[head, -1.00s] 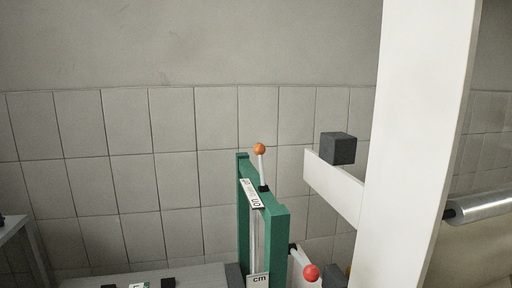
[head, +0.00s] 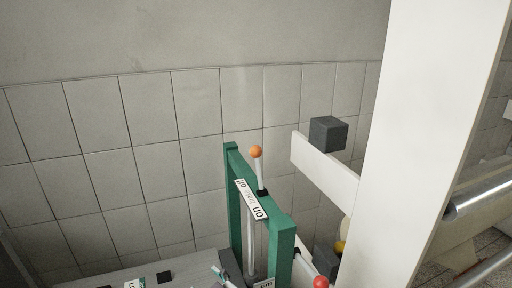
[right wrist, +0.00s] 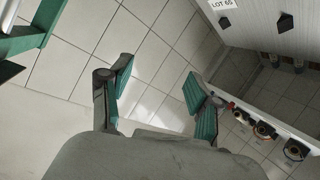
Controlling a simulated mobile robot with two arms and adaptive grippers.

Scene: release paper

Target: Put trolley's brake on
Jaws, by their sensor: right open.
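In the head view a green frame (head: 282,228) stands upright at the lower middle. A white label (head: 251,201) on its top bar reads "on" at the near end and "off" at the far end. A thin lever with an orange ball (head: 256,151) rises beside the label. A red ball (head: 320,282) on a second lever shows at the bottom edge. In the right wrist view my right gripper (right wrist: 158,70) is open and empty, with teal finger pads apart over the tiled floor. A green part (right wrist: 38,22) is at its upper left. My left gripper is not in view.
A white upright panel (head: 430,120) stands right of the frame, with a dark block (head: 328,133) on its arm. In the right wrist view a panel marked "LOT 65" (right wrist: 290,22) fills the upper right; several round items (right wrist: 264,130) line the right.

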